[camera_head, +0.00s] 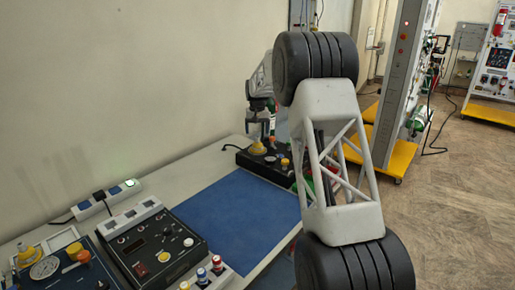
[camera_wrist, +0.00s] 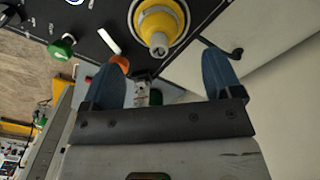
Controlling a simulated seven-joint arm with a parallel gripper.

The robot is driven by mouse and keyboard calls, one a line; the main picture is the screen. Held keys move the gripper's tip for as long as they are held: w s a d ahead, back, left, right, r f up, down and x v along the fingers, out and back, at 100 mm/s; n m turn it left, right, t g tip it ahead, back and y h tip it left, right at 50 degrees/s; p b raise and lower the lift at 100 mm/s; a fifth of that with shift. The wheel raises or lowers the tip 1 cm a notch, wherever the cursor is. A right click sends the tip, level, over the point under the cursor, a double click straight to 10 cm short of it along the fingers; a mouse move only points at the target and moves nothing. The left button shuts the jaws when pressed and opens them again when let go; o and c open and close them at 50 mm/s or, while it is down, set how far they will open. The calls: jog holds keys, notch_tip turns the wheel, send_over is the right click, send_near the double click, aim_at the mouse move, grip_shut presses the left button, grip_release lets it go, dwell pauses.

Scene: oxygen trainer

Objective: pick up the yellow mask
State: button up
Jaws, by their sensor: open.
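A yellow mask (camera_head: 257,149) with a pale rim sits on a black panel box at the far end of the table. It also shows in the wrist view (camera_wrist: 178,32) at the top centre, cut by the frame edge, with a grey nozzle in its middle. My gripper (camera_head: 259,133) is just above it in the head view. In the wrist view my gripper (camera_wrist: 163,68) has its two blue fingers wide apart, with nothing between them. The mask appears just beyond the fingertips; I cannot tell the exact gap.
The black panel box (camera_head: 275,172) carries an orange-yellow knob (camera_head: 285,162) close to the mask. A green knob (camera_wrist: 61,49) shows in the wrist view. A blue mat (camera_head: 235,215) is bare. Control units (camera_head: 158,243) and another yellow piece (camera_head: 28,252) stand at the near left.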

aim_at(257, 142)
jog(key=shift+f, duration=0.15)
jog(key=shift+f, duration=1.2)
jog(key=shift+f, duration=0.1)
jog(key=shift+w+f, duration=0.1)
jog(key=shift+f, duration=2.4)
jog(key=c, duration=1)
jog(key=shift+c, duration=0.2)
jog(key=shift+r, duration=0.15)
